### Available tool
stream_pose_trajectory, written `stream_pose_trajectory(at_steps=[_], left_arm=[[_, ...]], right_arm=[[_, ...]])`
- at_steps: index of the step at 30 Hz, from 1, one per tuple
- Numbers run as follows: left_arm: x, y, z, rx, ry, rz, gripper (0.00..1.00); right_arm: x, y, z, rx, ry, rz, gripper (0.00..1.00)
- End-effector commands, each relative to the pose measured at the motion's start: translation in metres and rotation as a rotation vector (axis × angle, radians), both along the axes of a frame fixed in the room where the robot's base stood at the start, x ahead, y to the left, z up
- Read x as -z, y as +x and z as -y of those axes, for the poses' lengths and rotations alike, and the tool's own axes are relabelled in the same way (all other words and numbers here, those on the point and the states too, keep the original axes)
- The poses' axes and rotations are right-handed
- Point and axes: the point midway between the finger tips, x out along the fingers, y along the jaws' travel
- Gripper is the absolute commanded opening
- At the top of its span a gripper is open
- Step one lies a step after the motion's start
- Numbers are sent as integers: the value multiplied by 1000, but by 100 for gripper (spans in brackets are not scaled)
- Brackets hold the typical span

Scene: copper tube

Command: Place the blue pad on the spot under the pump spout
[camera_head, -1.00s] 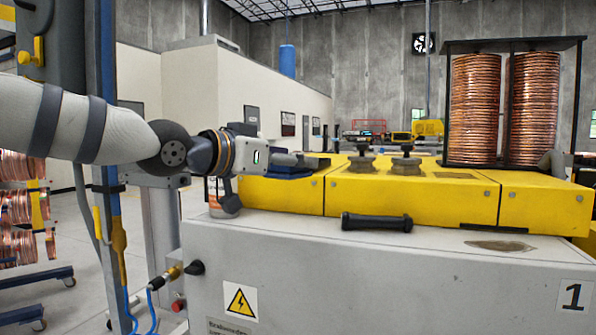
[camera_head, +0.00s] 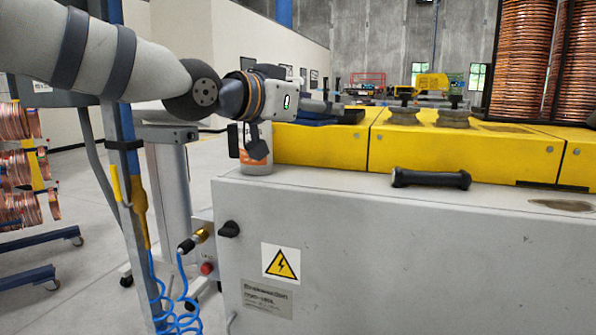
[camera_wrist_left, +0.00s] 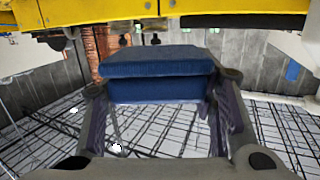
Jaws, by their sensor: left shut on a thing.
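The blue pad (camera_wrist_left: 158,68) fills the middle of the left wrist view, with my left gripper (camera_wrist_left: 160,92) shut on it, one finger at each side. In the head view, my left gripper (camera_head: 322,107) is at the back left of the yellow-topped machine, and the dark blue pad (camera_head: 350,116) shows beside its fingers, at about the height of the yellow cover. Whether the pad touches the cover, I cannot tell. My right gripper is not in view.
A white and orange bottle (camera_head: 257,163) stands on the grey cabinet (camera_head: 400,250) below my left wrist. A black handle (camera_head: 430,179) lies in front of the yellow cover (camera_head: 460,145). Copper coils (camera_head: 525,60) stand at the right. A blue and grey post (camera_head: 127,170) rises at the left.

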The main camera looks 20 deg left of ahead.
Motion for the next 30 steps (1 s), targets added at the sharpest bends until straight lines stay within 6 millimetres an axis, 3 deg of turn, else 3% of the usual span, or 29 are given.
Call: stream_pose_trajectory(at_steps=[1, 6, 9, 18, 22, 30], left_arm=[[33, 25, -9, -3, -8, -36, 20], [62, 73, -31, -4, -7, -38, 20], [81, 88, -37, -3, -6, -32, 20], [107, 109, -48, -3, -3, -23, 20], [125, 106, -46, 1, -1, -16, 20], [129, 106, -46, 0, -2, -15, 20]], right_arm=[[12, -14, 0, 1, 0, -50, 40], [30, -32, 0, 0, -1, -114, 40], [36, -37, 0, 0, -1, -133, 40], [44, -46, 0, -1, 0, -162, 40], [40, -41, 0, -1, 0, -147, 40], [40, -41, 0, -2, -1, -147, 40]])
